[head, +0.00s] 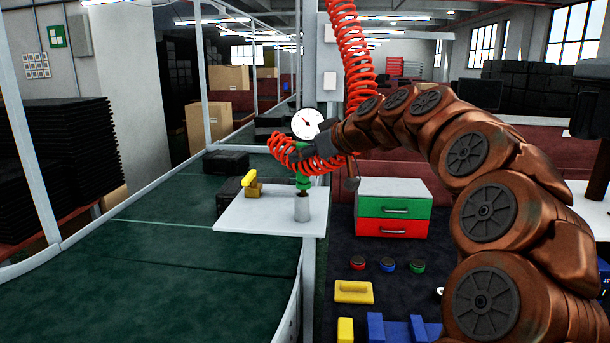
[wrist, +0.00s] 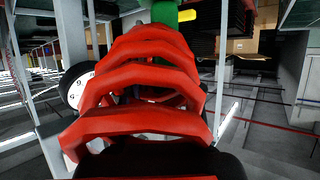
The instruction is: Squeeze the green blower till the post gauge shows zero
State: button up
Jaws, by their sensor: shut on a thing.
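The green blower (head: 303,182) stands upright in a grey cup (head: 302,208) on a white shelf (head: 255,217) at the conveyor's edge. My gripper (head: 306,155) reaches in from the right and is shut on the blower's upper part; the fingers and the red coiled hose hide much of the grip. The round white post gauge (head: 307,124) is just above my gripper; its dark needle slants to the upper left, but the numbers are too small to read. In the wrist view, red coils fill the middle, green (wrist: 166,14) shows at the top and the gauge (wrist: 73,88) is partly covered at the left.
A red coiled hose (head: 352,50) hangs beside the post and loops round my wrist. A green-and-red drawer box (head: 393,208), several coloured buttons and a yellow block (head: 353,292) are at the lower right.

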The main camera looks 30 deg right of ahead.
jog(key=shift+r+p, duration=1.05)
jog(key=shift+r, duration=2.3)
